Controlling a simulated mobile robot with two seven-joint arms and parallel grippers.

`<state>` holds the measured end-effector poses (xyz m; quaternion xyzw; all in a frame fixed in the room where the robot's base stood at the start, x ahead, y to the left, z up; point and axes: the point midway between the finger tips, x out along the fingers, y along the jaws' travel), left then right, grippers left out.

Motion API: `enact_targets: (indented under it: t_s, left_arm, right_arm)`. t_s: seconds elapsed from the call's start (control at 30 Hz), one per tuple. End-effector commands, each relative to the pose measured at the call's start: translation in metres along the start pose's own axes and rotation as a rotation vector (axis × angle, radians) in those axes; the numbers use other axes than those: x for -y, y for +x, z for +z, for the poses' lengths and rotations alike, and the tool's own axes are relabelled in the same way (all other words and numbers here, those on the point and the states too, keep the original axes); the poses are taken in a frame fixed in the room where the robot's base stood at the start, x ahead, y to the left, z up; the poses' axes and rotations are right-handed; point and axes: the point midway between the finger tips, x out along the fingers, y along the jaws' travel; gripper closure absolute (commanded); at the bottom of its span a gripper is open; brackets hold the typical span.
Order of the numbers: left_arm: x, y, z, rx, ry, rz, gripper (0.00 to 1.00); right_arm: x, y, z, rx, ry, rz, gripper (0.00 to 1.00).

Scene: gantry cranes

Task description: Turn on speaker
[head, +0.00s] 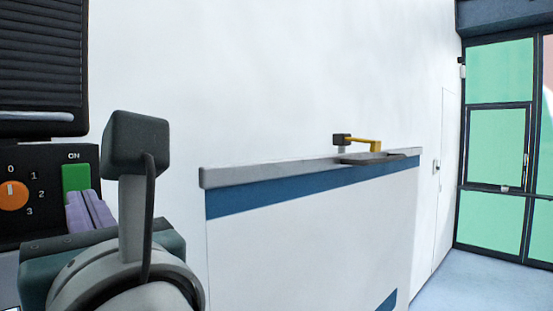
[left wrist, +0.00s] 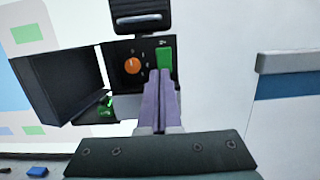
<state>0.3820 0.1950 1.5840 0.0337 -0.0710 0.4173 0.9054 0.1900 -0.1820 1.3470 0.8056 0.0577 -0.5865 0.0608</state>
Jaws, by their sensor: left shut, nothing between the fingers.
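A black control panel (head: 50,160) stands at the left edge of the head view, below a dark ribbed unit (head: 40,60). It carries an orange dial (head: 13,195) marked 0 to 3 and a green button (head: 76,178) labelled ON. In the left wrist view the dial (left wrist: 132,65) and green button (left wrist: 164,57) both show. My left gripper (head: 84,200) has purple fingers, shut and empty. Its tips (left wrist: 159,80) overlap the lower part of the green button in both views; I cannot tell whether they touch it. My right gripper is not in view.
A dark screen-like box (left wrist: 65,85) juts out left of the panel in the left wrist view. A white counter (head: 310,240) with a grey top and a tap-like yellow fitting (head: 365,141) stands right of my arm. Blue floor (head: 480,280) lies clear by the green-paned door.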

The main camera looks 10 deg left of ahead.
Motion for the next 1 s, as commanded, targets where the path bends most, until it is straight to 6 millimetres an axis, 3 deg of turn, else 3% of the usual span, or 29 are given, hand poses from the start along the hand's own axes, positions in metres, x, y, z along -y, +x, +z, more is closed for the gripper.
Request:
enact_targets:
  t_s: [0.03, 0.3, 0.5, 0.7, 1.0]
  left_arm:
    - [-0.001, 0.011, 0.007, 0.005, 0.003, 0.003, 1.00]
    - [-0.001, 0.070, 0.008, 0.004, 0.004, 0.003, 1.00]
    - [-0.001, 0.103, 0.006, 0.000, 0.003, 0.003, 1.00]
    - [0.000, 0.117, 0.002, -0.001, 0.000, 0.000, 1.00]
    - [0.000, 0.118, 0.000, -0.002, -0.001, -0.001, 1.00]
  right_arm:
    - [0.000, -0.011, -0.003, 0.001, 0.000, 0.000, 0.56]
    - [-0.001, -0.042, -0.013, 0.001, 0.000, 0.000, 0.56]
    - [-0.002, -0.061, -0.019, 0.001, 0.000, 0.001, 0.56]
    - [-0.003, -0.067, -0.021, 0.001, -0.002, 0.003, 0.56]
    - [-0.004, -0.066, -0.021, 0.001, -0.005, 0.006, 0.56]
